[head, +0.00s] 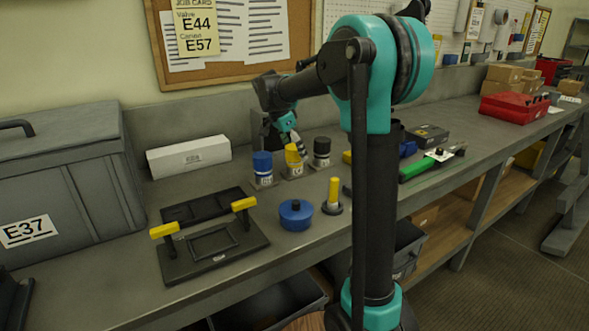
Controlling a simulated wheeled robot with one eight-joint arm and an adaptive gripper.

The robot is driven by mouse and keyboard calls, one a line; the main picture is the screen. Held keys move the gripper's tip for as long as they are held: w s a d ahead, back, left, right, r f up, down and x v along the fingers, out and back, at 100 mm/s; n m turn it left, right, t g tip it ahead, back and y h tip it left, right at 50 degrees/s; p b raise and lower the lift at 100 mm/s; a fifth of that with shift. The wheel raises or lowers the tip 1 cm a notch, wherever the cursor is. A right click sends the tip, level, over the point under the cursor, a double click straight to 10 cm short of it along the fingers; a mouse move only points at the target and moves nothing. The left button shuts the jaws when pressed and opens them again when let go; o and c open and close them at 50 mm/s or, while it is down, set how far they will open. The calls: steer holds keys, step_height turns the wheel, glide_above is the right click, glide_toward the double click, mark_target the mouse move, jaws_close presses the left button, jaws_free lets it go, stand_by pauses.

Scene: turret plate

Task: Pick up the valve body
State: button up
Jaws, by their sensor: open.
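Three small capped pieces with labels stand in a row on the grey bench: a blue one (262,168), a yellow one (293,160) and a black one (321,152). Their labels are too small to read surely, so I cannot tell which is the valve body. My gripper (299,150) is open and points down at the row, close to the yellow piece and left of the black one. Its fingers are small here, and I cannot tell whether they touch the yellow piece. A job card (196,28) reads Valve E44, Carrier E57.
A dark plate with yellow handles (212,248), a round blue part (296,214) and a yellow peg (334,194) lie nearer the front. A grey case (70,180) marked E37 stands left, a white box (189,156) behind. Tools and a red bin (513,107) lie right.

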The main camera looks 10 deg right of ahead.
steer(key=shift+x, duration=1.7)
steer(key=shift+r, duration=0.1)
jaws_close()
